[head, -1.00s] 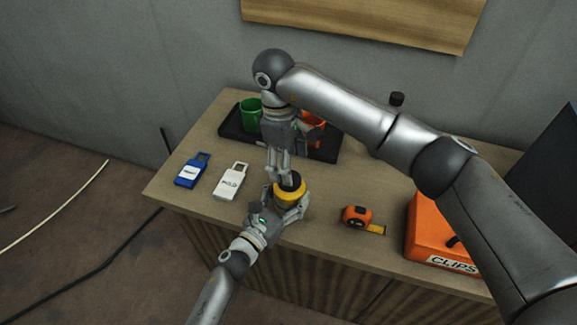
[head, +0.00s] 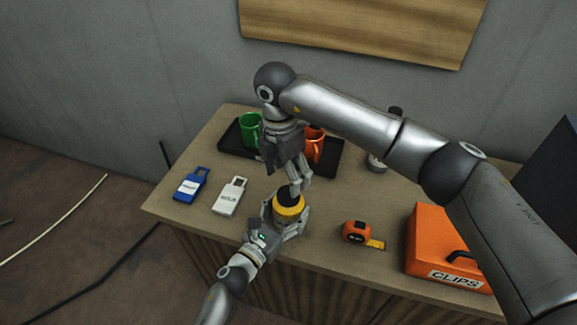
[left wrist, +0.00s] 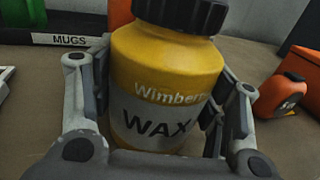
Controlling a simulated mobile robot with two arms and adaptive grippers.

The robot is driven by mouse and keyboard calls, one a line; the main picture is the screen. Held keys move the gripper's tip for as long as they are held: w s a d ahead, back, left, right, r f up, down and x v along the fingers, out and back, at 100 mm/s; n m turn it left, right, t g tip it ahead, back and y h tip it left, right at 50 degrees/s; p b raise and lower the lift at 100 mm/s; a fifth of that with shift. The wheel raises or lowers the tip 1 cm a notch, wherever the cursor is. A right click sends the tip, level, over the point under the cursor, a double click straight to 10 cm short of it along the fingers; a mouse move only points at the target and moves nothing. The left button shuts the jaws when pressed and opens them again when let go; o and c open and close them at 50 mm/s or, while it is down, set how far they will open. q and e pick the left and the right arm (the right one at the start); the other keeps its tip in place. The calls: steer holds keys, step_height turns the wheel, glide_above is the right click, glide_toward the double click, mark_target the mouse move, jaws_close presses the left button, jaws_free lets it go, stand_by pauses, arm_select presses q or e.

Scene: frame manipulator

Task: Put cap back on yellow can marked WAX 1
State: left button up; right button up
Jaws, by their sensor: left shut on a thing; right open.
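The yellow can (head: 289,212) stands upright near the table's front edge. My left gripper (head: 284,218) is shut around its body. In the left wrist view the can (left wrist: 165,75) shows "Wimber..." and "WAX" on a grey band; no number is visible. The black cap (head: 290,194) sits on the can's top; its lower part also shows in the left wrist view (left wrist: 180,12), looking level on the can. My right gripper (head: 298,186) is open, pointing down, with its fingertips right at the cap; whether they touch it cannot be told.
A black tray (head: 235,143) labelled MUGS holds a green mug (head: 250,129) and an orange mug (head: 314,145) behind. Blue (head: 190,186) and white (head: 231,198) tags lie left. A tape measure (head: 357,231) and an orange CLIPS box (head: 440,240) stand right.

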arm_select(q)
steer(key=shift+f, duration=0.1)
arm_select(e)
steer(key=n, duration=0.5)
steer(key=shift+r, duration=0.2)
steer(key=n, duration=0.5)
steer(key=shift+r, duration=0.15)
steer(key=n, duration=0.5)
steer(key=shift+r, duration=0.15)
steer(key=n, duration=0.5)
steer(key=shift+r+y, duration=0.15)
steer(key=shift+y, duration=0.15)
steer(key=n, duration=0.4)
steer(key=shift+r+n, duration=0.15)
steer(key=shift+n, duration=0.25)
steer(key=n, duration=0.5)
steer(key=shift+d+r, duration=0.1)
steer(key=n, duration=0.4)
steer(key=shift+s+r+n, duration=0.1)
steer(key=shift+n, duration=0.2)
steer(key=n, duration=0.3)
steer(key=shift+r, duration=0.1)
steer(key=shift+n, duration=0.3)
